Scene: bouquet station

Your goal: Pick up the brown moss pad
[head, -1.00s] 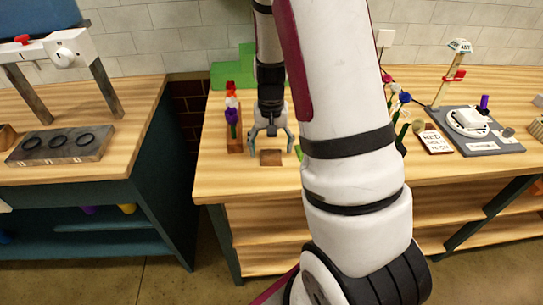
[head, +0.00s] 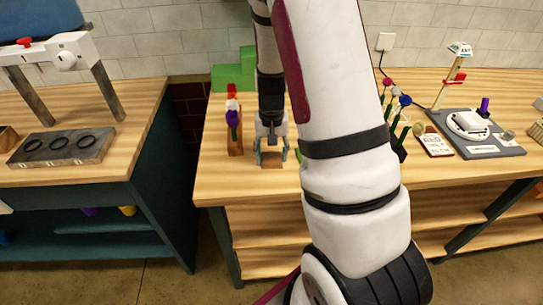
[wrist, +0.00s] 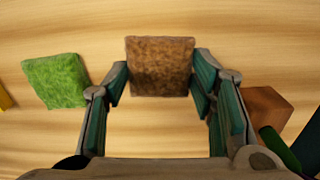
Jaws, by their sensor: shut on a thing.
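The brown moss pad (wrist: 160,66) is a small square with a mottled top. In the wrist view it sits between the two fingers of my gripper (wrist: 160,80), which touch its left and right sides. In the head view my gripper (head: 271,152) points down at the table, closed around the brown pad (head: 271,160). The pad appears to be at table level; I cannot tell any gap under it. A green moss pad (wrist: 55,80) lies apart to the left in the wrist view.
A wooden holder with red, white and purple flowers (head: 233,118) stands close left of my gripper in the head view. Its brown wood block (wrist: 266,106) shows at right in the wrist view. Green steps (head: 230,77) stand behind. A turntable station (head: 475,130) is far right.

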